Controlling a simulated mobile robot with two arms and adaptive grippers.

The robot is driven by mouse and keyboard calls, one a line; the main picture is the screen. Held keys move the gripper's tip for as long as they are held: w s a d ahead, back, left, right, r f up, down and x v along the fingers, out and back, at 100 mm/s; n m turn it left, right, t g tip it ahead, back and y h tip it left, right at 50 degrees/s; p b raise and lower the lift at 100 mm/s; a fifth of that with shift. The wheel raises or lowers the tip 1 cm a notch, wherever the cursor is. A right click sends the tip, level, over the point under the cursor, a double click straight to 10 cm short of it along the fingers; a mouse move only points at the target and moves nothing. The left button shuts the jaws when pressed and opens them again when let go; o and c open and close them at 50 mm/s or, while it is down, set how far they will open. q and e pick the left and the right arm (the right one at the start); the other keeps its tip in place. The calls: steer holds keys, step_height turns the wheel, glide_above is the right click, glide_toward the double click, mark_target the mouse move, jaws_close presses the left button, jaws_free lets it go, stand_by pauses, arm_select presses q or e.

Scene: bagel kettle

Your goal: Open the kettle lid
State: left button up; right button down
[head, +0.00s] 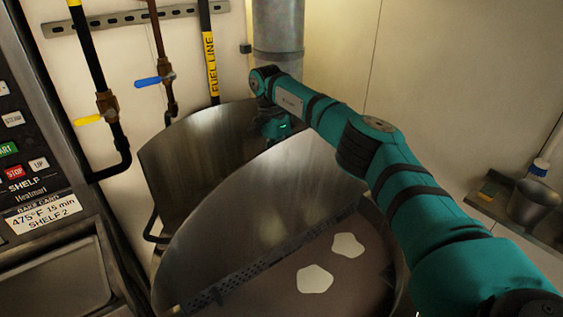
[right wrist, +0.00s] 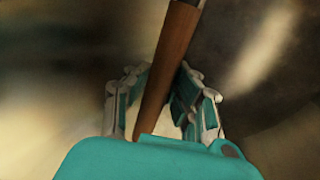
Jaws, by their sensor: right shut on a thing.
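The large round metal kettle (head: 398,290) stands in the middle of the head view. A half-round metal lid panel (head: 265,215) stands tilted up across it, with the brown inside showing in front. A second dark metal panel (head: 190,160) rises behind it. My right arm reaches over from the right, and its gripper (head: 277,128) is behind the top of the front panel, partly hidden by it. In the right wrist view my gripper (right wrist: 160,100) is shut on a brown wooden-looking handle (right wrist: 168,65) between its fingers. My left gripper is not in view.
Two pale flat patches (head: 314,279) show inside the kettle. An oven with a control panel (head: 20,150) stands close at the left. Pipes with yellow and blue valve handles (head: 148,81) run down the back wall. A shelf with a metal pot (head: 530,203) is at the right.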

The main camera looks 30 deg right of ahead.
steer(key=c, duration=1.1)
jaws_free()
steer(key=shift+c, duration=0.2)
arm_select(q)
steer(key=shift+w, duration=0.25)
arm_select(e)
steer(key=shift+o, duration=0.2)
step_height(320, 180, up, 10)
steer(key=shift+f, duration=0.1)
